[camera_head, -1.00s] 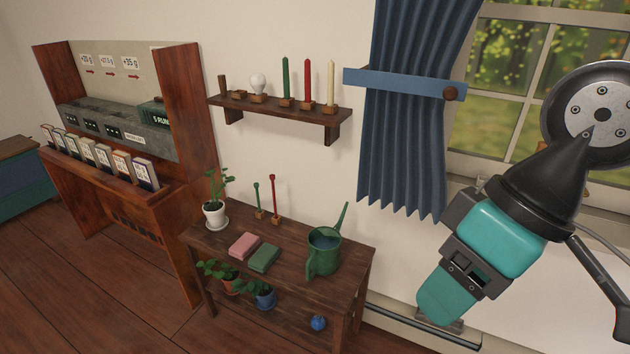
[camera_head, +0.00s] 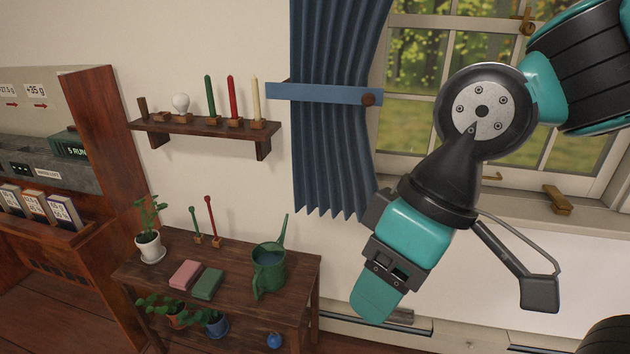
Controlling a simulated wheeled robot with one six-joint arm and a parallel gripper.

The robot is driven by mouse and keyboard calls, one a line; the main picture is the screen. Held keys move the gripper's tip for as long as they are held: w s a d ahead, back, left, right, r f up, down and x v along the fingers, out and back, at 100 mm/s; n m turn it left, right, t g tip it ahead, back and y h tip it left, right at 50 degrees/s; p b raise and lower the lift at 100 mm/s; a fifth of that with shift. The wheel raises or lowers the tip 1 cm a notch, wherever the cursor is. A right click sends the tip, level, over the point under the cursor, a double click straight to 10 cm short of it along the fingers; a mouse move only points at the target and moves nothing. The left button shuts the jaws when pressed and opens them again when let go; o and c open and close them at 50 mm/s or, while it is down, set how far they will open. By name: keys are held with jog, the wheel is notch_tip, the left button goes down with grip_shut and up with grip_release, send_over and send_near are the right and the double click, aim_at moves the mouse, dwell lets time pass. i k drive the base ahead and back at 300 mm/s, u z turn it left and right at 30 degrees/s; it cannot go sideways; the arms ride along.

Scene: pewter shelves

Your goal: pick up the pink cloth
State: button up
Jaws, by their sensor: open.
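The pink cloth (camera_head: 185,274) is a small folded block. It lies on the dark wooden table (camera_head: 135,272), just left of a similar green cloth (camera_head: 208,284). My gripper (camera_head: 375,300) hangs to the right of the table, in front of the wall below the window, apart from the cloth. Its teal finger end points down and left, and nothing shows in it. The gap between its fingers is hard to see from this side.
A green watering can (camera_head: 269,272) stands right of the cloths. A potted plant (camera_head: 149,246) and red and green sticks (camera_head: 212,222) stand behind. A wall shelf (camera_head: 195,134) with candles hangs above. More pots (camera_head: 216,326) sit on the lower shelf. A wooden cabinet (camera_head: 105,150) stands at left.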

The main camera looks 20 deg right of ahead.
aim_at(189, 270)
jog(key=u, duration=0.05)
jog(key=k, duration=0.65)
jog(key=u, duration=0.55)
jog(key=i, duration=0.7)
jog(key=u, duration=0.7)
jog(key=i, duration=1.5)
jog(key=z, duration=0.6)
